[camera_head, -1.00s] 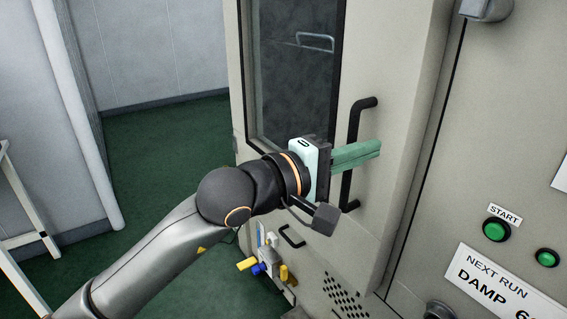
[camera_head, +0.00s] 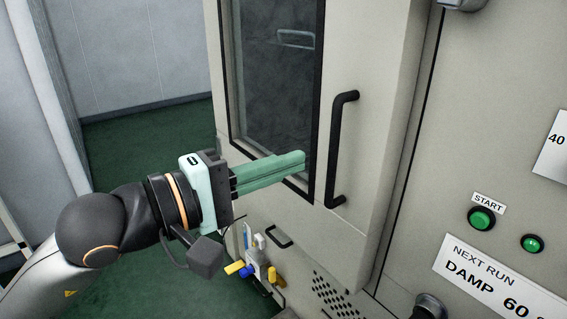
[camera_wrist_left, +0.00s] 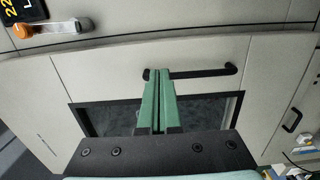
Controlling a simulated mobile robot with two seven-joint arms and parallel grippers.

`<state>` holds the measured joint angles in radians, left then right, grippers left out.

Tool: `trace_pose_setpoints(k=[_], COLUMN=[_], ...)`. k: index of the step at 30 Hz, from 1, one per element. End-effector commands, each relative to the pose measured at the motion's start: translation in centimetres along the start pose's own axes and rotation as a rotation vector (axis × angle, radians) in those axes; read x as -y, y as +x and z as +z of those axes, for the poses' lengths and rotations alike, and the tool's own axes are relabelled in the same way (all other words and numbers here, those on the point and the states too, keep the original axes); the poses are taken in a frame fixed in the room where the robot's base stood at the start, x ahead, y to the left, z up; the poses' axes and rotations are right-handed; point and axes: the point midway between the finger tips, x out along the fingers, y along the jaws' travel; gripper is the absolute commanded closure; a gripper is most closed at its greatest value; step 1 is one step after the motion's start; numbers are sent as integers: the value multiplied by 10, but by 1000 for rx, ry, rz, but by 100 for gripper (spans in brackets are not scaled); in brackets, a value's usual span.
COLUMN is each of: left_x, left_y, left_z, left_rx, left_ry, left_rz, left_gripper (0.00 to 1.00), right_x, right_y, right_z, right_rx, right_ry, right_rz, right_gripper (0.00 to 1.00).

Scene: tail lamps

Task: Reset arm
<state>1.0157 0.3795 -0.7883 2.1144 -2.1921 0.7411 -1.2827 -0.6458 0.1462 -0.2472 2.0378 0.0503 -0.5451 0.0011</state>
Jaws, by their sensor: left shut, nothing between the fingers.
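My left gripper (camera_head: 303,160) is shut, its two green fingers pressed together with nothing between them. In the head view it is left of the black door handle (camera_head: 340,150), in front of the dark window, and apart from the handle. In the left wrist view the closed fingers (camera_wrist_left: 158,75) point toward the door, and their tips overlap the left part of the handle (camera_wrist_left: 205,72). My right gripper is not in view.
The tall beige cabinet door (camera_head: 372,110) has a dark window (camera_head: 275,70). To the right are a green START button (camera_head: 481,217) and a NEXT RUN label (camera_head: 505,285). Colored valves (camera_head: 250,268) sit low by the cabinet. Green floor (camera_head: 150,150) lies open at left.

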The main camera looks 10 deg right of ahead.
Motion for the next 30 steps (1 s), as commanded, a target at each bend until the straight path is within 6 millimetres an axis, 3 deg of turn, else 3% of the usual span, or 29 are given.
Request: trace_pose_setpoints(k=[5,8,14,19,23,26,30], left_x=[7,14,24,37,60,89,146], left_y=[0,-2,-17,-37,-55,-72,-98], left_z=[6,15,18,-5,-34,-59,-90], left_rx=[44,116,280,385,445,480,514], left_ry=[-124,-346,-978,-1528,-1946,-2259,-2679], left_rz=[18,57,188,338,483,622,862], left_gripper=[100,100,100,100,100,100,100], right_x=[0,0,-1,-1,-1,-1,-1], right_y=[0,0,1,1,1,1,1], right_z=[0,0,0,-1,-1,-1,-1], right_rx=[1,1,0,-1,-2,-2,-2], right_ry=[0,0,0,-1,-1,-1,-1], right_rz=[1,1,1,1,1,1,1], right_gripper=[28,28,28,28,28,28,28])
